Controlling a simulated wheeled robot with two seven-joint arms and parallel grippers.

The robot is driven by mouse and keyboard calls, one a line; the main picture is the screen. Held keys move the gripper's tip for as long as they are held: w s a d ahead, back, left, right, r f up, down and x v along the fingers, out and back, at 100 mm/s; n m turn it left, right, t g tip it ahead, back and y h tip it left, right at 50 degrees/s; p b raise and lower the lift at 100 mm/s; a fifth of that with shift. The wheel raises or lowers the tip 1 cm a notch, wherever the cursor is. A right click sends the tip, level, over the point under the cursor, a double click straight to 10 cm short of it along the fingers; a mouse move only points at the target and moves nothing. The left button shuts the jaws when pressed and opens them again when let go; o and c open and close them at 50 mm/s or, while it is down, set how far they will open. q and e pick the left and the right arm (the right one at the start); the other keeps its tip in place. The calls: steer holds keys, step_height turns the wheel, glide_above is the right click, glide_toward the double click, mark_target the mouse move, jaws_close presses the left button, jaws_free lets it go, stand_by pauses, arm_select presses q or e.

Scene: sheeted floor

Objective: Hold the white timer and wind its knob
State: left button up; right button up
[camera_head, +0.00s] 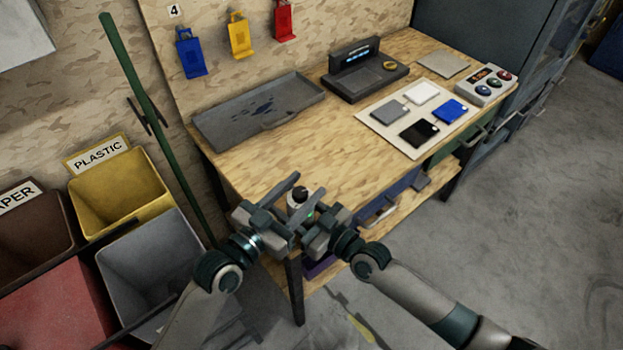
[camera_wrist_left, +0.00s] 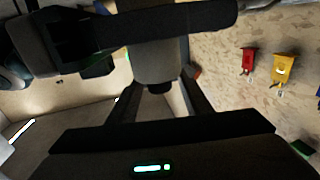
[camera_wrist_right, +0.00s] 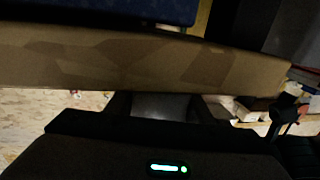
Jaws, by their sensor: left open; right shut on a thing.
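The white timer (camera_head: 295,207) is held up in front of the workbench's near corner, with its black knob (camera_head: 299,193) on top. My right gripper (camera_head: 311,221) is shut on the timer's body. In the right wrist view a pale grey surface, likely the timer (camera_wrist_right: 160,106), fills the gap between the fingers. My left gripper (camera_head: 291,209) is open beside the timer. In the left wrist view the timer (camera_wrist_left: 157,62) points its dark knob (camera_wrist_left: 158,87) in between the open fingers. Whether they touch it is hard to tell.
The workbench (camera_head: 262,165) carries a grey tray (camera_head: 225,128), a dark device (camera_head: 362,77), a white board with coloured squares (camera_head: 385,132) and a button box (camera_head: 487,86). A yellow bin (camera_head: 120,190) and a grey bin (camera_head: 150,255) stand left. Floor at right is clear.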

mark_target(305, 188)
arm_select(q)
steer(key=shift+x, duration=1.75)
steer(key=shift+c, duration=0.4)
steer(key=c, duration=1)
steer(key=shift+s+d+m+g+h, duration=0.2)
steer(key=shift+m+g+h, duration=0.7)
steer(key=shift+g+h, duration=0.1)
arm_select(e)
steer(key=shift+f, duration=0.1)
arm_select(q)
steer(key=o, duration=1.1)
steer(key=shift+s+a, duration=0.1)
